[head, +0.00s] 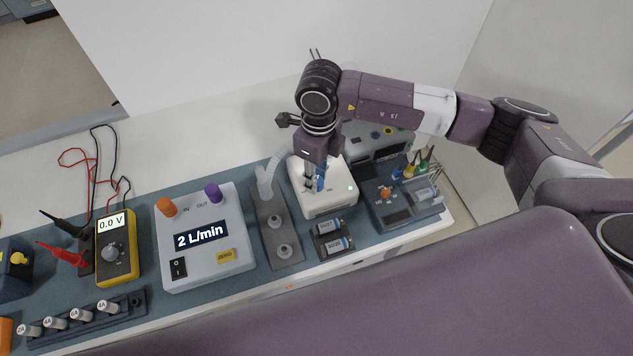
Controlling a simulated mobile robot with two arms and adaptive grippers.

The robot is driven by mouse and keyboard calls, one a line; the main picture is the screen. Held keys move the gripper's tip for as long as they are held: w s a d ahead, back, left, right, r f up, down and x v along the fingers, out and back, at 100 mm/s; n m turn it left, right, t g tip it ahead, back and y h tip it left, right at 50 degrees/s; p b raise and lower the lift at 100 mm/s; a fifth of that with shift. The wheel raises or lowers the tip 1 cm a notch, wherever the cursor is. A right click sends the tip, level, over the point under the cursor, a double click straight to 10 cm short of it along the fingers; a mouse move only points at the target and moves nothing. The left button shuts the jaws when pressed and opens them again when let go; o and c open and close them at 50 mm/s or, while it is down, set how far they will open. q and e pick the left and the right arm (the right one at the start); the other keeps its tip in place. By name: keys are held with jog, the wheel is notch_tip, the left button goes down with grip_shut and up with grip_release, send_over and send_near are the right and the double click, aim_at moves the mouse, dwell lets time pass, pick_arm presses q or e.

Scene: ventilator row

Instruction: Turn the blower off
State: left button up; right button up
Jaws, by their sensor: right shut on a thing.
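A white box with rounded corners (335,200), which looks like the blower, stands on the blue-grey mat right of the middle. A small green light (350,188) glows on its top. My right gripper (315,184) points down over the box from above. It is shut on a small blue part (320,184) on the box's top, which looks like its knob or switch. The fingers and wrist hide most of that part, so its setting cannot be read. My left gripper is not in view.
A flow meter (205,255) showing 2 L/min stands left of the box, with a grey plate of fittings (271,215) between them. Two cylindrical cells (337,244) lie in front. A dark unit with an orange knob (385,193) is close right. A yellow multimeter (117,262) is farther left.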

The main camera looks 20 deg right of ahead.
jog(key=n+b, duration=0.1)
jog(key=b, duration=0.1)
jog(key=n+b, duration=0.4)
jog(key=shift+w+f, duration=0.1)
jog(key=shift+f, duration=0.15)
jog(key=shift+a+r+n+b, duration=0.1)
jog(key=shift+r+n+b, duration=0.15)
jog(key=shift+n+b, duration=1.2)
jog(key=o, duration=1.2)
jog(key=shift+c, duration=0.2)
notch_tip(320, 180, up, 12)
jog(key=shift+w, duration=0.15)
